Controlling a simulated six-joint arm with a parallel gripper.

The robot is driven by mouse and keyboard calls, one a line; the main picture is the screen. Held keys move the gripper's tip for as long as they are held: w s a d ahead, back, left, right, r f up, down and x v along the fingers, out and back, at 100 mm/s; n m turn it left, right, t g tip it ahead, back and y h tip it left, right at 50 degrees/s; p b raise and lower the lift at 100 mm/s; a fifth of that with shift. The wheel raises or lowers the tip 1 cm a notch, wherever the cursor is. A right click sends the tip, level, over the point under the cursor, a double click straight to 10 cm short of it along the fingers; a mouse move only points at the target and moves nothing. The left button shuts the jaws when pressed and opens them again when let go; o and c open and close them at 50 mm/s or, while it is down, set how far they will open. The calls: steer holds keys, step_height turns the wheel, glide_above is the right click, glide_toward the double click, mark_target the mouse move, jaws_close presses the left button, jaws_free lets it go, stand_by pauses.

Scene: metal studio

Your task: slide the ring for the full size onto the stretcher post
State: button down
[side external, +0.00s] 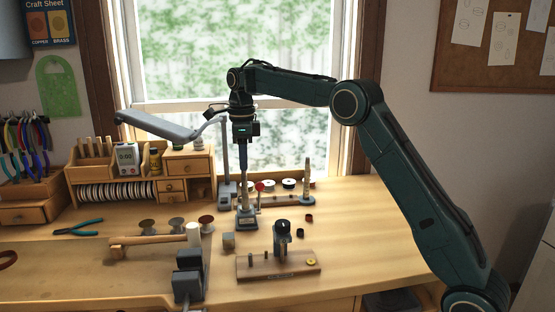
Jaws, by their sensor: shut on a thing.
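My gripper (244,180) points straight down at the end of the arm, near the middle of the bench. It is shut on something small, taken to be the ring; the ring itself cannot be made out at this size. Directly below is the stretcher, with a grey base (247,222) and a lever with a red knob (259,187) to its right. The stretcher post is mostly hidden by or merged with the fingers, so I cannot tell whether the ring is around it or above it.
A wooden peg board (250,271) holds a yellow ring (311,262) at its right end. Loose dark rings (300,233) lie nearby.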

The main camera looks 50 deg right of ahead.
steer(key=shift+f, duration=1)
stand_by(0.3)
steer(key=c, duration=1.2)
jaws_free()
steer(key=shift+r, duration=0.1)
steer(key=shift+r, duration=3.65)
